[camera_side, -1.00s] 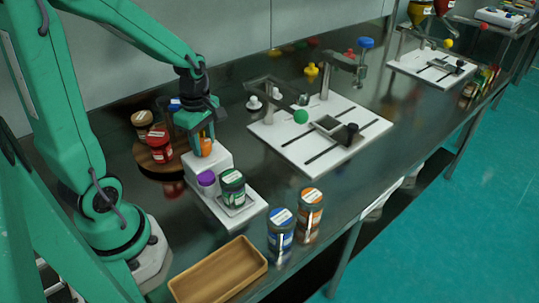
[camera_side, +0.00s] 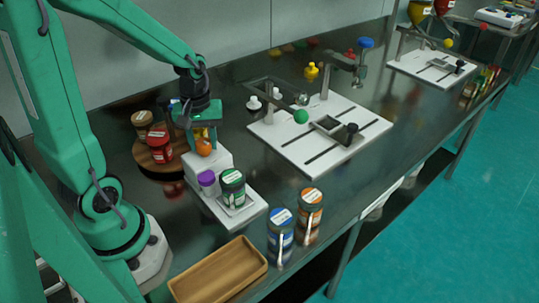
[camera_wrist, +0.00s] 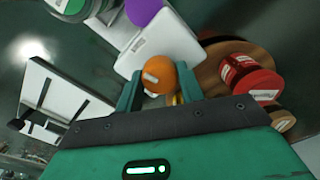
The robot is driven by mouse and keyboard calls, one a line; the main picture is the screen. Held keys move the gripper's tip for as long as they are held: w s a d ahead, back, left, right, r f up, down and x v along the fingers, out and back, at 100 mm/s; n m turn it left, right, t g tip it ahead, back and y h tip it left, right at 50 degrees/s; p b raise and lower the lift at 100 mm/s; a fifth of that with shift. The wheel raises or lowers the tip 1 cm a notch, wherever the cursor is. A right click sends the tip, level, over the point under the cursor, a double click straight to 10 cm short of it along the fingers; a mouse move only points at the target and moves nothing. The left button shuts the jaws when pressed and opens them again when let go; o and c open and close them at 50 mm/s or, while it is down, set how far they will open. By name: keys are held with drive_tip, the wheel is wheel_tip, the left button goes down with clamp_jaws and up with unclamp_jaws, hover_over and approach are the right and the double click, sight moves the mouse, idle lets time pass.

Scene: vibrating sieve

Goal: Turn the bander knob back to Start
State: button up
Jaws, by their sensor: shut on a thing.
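The bander is a white stepped machine (camera_side: 208,163) at the left of the bench in the side view. I take the orange round knob (camera_side: 204,148) on its upper block to be the bander knob. My gripper (camera_side: 203,138) points down over the block and is shut on the orange knob. In the wrist view the orange knob (camera_wrist: 158,76) sits between the two green fingers of my gripper (camera_wrist: 157,84), with a small pale mark on its face. No Start lettering can be read. A purple knob (camera_side: 206,178) and a green-labelled jar (camera_side: 232,187) are on the machine's lower front.
A round wooden stand (camera_side: 147,160) with brown and red jars is close behind left. Blue (camera_side: 281,232) and orange-labelled (camera_side: 310,208) jars and a wooden tray (camera_side: 219,272) stand in front. A white slotted base (camera_side: 290,150) with posts is to the right.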

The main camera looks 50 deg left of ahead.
sight(203, 142)
drive_tip(key=shift+m, duration=1.3)
drive_tip(key=o, duration=1)
drive_tip(key=shift+r, duration=0.15)
drive_tip(key=shift+r, duration=3.8)
